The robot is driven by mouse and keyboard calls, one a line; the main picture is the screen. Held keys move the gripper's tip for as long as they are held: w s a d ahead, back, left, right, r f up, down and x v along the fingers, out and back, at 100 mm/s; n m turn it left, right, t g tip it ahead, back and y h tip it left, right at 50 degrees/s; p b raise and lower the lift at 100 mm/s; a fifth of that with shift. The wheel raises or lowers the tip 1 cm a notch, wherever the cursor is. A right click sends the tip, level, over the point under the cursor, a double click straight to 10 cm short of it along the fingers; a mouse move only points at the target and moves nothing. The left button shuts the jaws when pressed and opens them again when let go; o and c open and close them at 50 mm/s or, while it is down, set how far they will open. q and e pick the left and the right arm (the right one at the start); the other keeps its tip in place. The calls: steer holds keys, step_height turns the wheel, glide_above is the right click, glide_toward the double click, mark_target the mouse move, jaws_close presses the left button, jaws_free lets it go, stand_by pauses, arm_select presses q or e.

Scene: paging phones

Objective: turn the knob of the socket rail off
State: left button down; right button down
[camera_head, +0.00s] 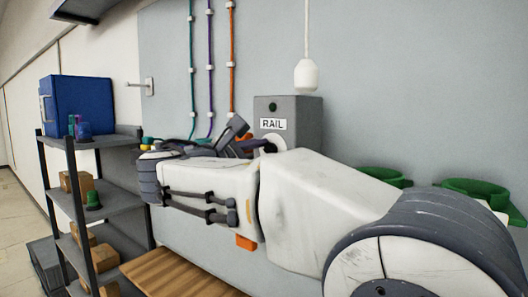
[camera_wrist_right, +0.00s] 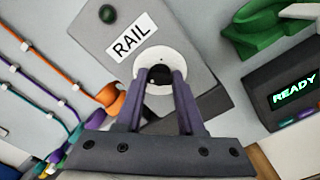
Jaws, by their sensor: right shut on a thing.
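The socket rail's grey box (camera_head: 308,112) is on the wall in the head view, labelled "RAIL", with a small dark green lamp. In the right wrist view the box (camera_wrist_right: 190,35) fills the upper middle. Its knob has a white round plate (camera_wrist_right: 172,56) with a dark centre. My right gripper (camera_wrist_right: 160,78) reaches the plate, its two purple-grey fingers shut on the knob between their tips. The fingers hide much of the knob. In the head view my right gripper (camera_head: 258,146) is at the box's lower left, and my arm covers the box's lower part. My left gripper is not in view.
Teal, purple and orange cables (camera_head: 231,65) run down the wall left of the box. A white pendant (camera_head: 306,76) hangs before it. Green ring holders (camera_head: 474,189) are at right. A dark "READY" display (camera_wrist_right: 292,92) shows in the wrist view. A shelf (camera_head: 112,195) stands left.

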steer(key=c, duration=0.5)
jaws_free()
steer(key=shift+f, duration=0.1)
steer(key=shift+s, duration=0.1)
steer(key=b+v, duration=0.3)
steer(key=v, duration=0.7)
steer(key=shift+s+a+b, duration=0.1)
steer(key=shift+a+b, duration=0.05)
steer(key=shift+b, duration=0.2)
